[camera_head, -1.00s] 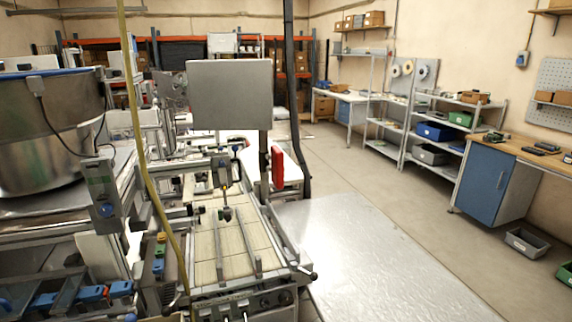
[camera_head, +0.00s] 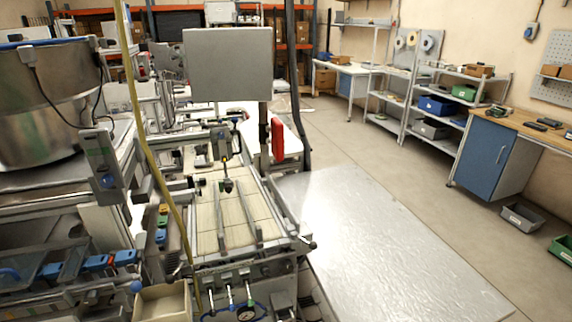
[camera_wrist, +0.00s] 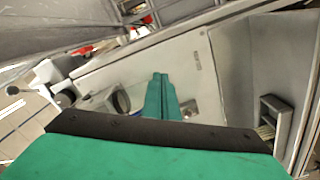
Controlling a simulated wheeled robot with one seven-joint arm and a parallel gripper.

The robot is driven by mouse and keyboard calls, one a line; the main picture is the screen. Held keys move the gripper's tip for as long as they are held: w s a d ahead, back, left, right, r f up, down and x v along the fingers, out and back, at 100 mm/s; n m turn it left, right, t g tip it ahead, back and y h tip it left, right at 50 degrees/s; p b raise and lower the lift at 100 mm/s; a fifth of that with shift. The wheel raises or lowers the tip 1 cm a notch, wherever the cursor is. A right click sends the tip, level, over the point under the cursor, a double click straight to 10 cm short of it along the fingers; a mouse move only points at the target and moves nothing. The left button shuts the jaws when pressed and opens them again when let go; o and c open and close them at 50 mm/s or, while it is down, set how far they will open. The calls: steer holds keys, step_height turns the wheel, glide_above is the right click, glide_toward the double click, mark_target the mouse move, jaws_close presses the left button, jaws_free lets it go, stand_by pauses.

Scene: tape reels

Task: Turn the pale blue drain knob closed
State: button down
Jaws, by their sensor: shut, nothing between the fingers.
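I cannot pick out the pale blue drain knob with certainty in either view. A small round blue knob (camera_head: 137,286) shows at the lower left of the head view, beside a beige bin; I cannot tell if it is the drain knob. My gripper (camera_wrist: 160,78) shows in the wrist view as two green fingers pressed together, shut and empty. Its tips are in front of a pale panel (camera_wrist: 195,65) with a metal plate and a dark round fitting (camera_wrist: 121,100). My gripper does not show in the head view.
A machine with a slatted bed (camera_head: 235,225) and gauges stands at the centre. A yellow hose (camera_head: 140,130) hangs in front of it. A large steel bowl (camera_head: 40,110) is at left. A grey box-like housing (camera_wrist: 275,70) stands right of my fingers.

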steer(key=v, duration=0.6)
stand_by(0.3)
steer(key=s+a+r+m+h, duration=0.2)
steer(key=s+r+m, duration=0.25)
steer(key=s, duration=0.65)
steer(key=s+a+r+m+h, duration=0.15)
steer(key=s+r+m, duration=0.3)
steer(key=s, duration=0.65)
steer(key=s+a+r+m+g+h, duration=0.1)
steer(key=s+r+m, duration=0.5)
steer(key=s+r, duration=0.8)
step_height(320, 180, up, 2)
steer(key=shift+r+m+g+h, duration=0.1)
steer(key=shift+m+g+h, duration=0.25)
steer(key=shift+h, duration=0.2)
